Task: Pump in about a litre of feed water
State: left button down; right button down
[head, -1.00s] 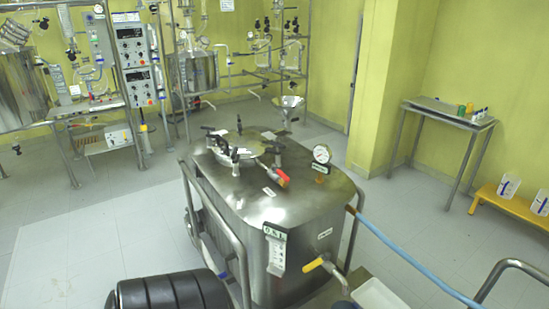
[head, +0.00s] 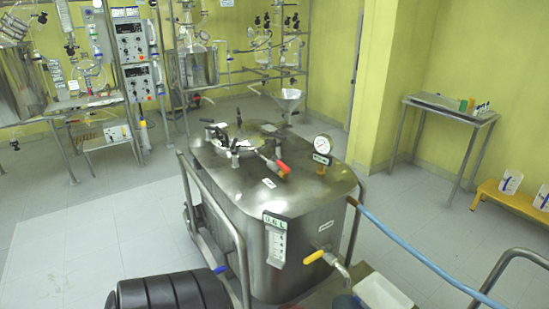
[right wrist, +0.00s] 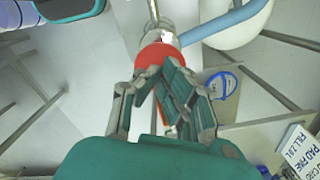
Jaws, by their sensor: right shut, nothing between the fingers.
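A steel tank (head: 230,205) stands at the middle of the head view. A small plate (head: 273,238) on its front shows a reading that looks like 0.6 L, though the digits are blurred. A blue hose (head: 408,252) runs from its right side to the lower right and also shows in the right wrist view (right wrist: 225,25). A yellow-handled valve (head: 314,258) sits low on the tank's front. In the right wrist view, my right gripper (right wrist: 163,72) is shut and empty, just below a round red part (right wrist: 158,55); I cannot tell whether they touch. My left gripper is out of view.
A gauge (head: 322,144) and a red-handled valve (head: 280,166) are on the tank top. Metal rails flank the tank. A black ribbed object (head: 175,292) is at the lower left. A yellow bench (head: 515,203) and a steel table (head: 450,108) stand at right. Floor at left is clear.

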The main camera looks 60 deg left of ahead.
notch_tip(320, 180, down, 4)
jog(key=shift+r+b, duration=0.15)
jog(key=shift+b, duration=0.95)
jog(key=shift+r+p, duration=0.55)
jog(key=shift+r, duration=0.15)
notch_tip(320, 180, up, 8)
jog(key=p, duration=0.5)
jog(key=shift+r, duration=0.15)
notch_tip(320, 180, down, 10)
jog(key=b, duration=0.7)
jog(key=shift+r, duration=0.2)
jog(key=shift+r+p, duration=2.75)
jog(key=shift+r, duration=2.05)
